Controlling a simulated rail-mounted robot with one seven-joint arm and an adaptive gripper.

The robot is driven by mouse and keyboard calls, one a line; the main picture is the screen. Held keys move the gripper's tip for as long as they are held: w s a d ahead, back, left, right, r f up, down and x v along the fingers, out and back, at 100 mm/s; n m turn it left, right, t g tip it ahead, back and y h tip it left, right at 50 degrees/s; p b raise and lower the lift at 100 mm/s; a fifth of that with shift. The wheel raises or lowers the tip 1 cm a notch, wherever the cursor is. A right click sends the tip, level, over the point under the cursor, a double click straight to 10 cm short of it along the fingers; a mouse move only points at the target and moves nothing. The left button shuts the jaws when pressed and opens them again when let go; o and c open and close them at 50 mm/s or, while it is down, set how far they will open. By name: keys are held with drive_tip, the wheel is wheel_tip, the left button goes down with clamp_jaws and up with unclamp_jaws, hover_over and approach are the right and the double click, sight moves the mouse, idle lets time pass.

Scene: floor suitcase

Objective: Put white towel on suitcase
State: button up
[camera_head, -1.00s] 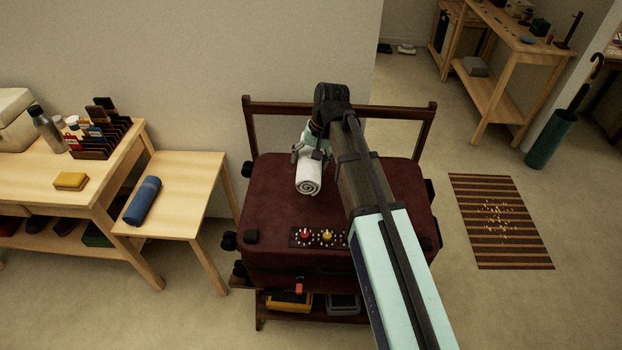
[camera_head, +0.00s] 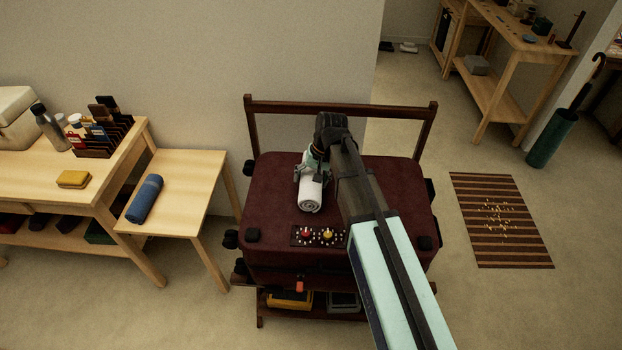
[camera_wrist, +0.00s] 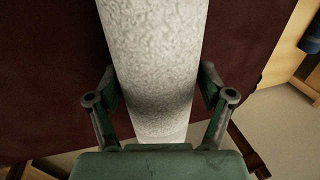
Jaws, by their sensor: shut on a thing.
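The white towel (camera_head: 311,193) is rolled up, with its spiral end facing the front in the head view. It is at the top of the dark red suitcase (camera_head: 275,190); whether it touches the suitcase is hard to tell. My gripper (camera_head: 309,178) is shut on the towel from above. In the wrist view my gripper (camera_wrist: 160,100) has a finger on each side of the white towel (camera_wrist: 155,60), and the suitcase (camera_wrist: 50,80) lies below. The fingertips are partly hidden by the towel.
A small side table (camera_head: 180,205) with a rolled blue towel (camera_head: 145,198) stands to the left. A striped mat (camera_head: 500,220) lies right.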

drive_tip(key=shift+f, duration=0.15)
drive_tip(key=o, duration=1.2)
drive_tip(key=shift+c, duration=0.2)
drive_tip(key=b+v, duration=0.1)
drive_tip(key=v, duration=1.1)
